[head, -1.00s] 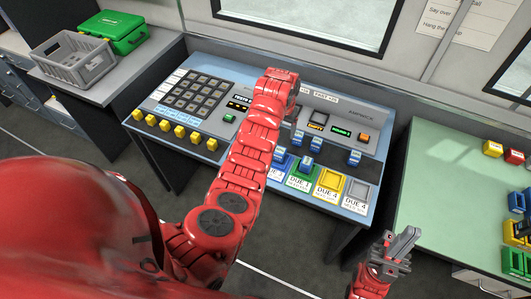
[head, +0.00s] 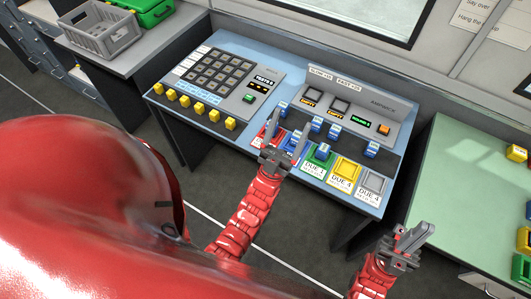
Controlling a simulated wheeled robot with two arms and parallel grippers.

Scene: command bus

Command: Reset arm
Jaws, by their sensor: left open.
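My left gripper (head: 286,137) is in front of the console desk (head: 243,138), over its front edge by the red tray (head: 263,137). Its two fingers are apart, with nothing seen between them. The arm reaches up from the lower middle and hides part of the desk's front. My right gripper (head: 408,240) is low at the right, between the desk and the green table, and appears empty. Its fingers overlap in this view, so I cannot tell whether they are apart.
Green (head: 317,156), yellow (head: 346,170) and grey (head: 373,183) trays line the desk front, with several blue blocks (head: 372,149) behind or on them. Yellow blocks (head: 200,115) line the keypad (head: 218,68). A green table (head: 450,185) stands right, a grey crate (head: 100,38) left.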

